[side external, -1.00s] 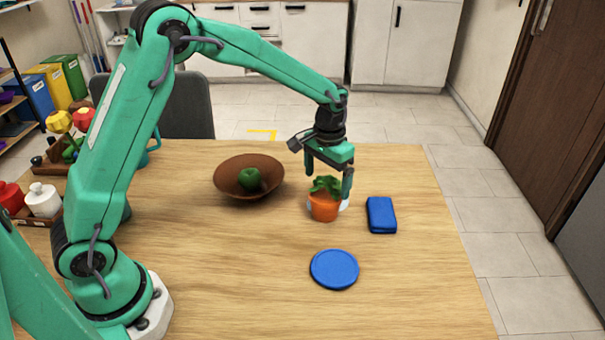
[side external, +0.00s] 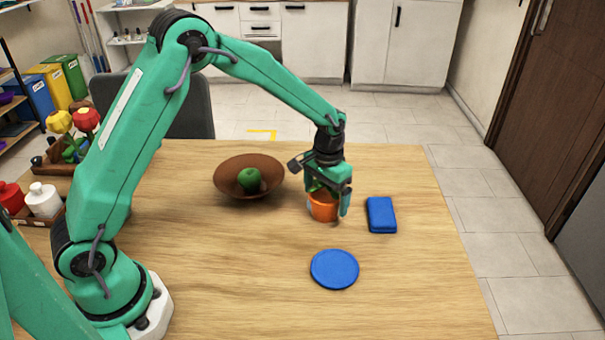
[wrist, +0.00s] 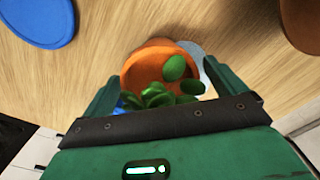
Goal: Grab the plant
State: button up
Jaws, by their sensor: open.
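The plant is a green leafy plant in an orange pot (side external: 322,207), standing on the wooden table right of the bowl. In the wrist view the pot (wrist: 152,64) and its green leaves (wrist: 160,95) lie between my two fingers. My gripper (side external: 329,204) is lowered over the plant with its fingers open on either side of the pot. It also shows in the wrist view (wrist: 158,85), with some space between the fingers and the pot. The gripper hides most of the leaves in the side view.
A blue folded item (side external: 381,214) lies close to the right of the gripper. A blue round disc (side external: 334,269) lies in front. A brown bowl (side external: 228,178) with a green fruit (side external: 249,180) stands to the left. A pale round thing (wrist: 190,49) shows beside the pot. The front of the table is clear.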

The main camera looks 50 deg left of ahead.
jog(key=shift+c, duration=0.3)
jog(key=c, duration=1.2)
jog(key=shift+r, duration=0.1)
jog(key=shift+r, duration=0.75)
notch_tip(320, 180, up, 2)
jog(key=shift+r, duration=0.15)
jog(key=s+d+r, duration=0.7)
jog(key=d, duration=0.2)
jog(key=shift+d, duration=0.2)
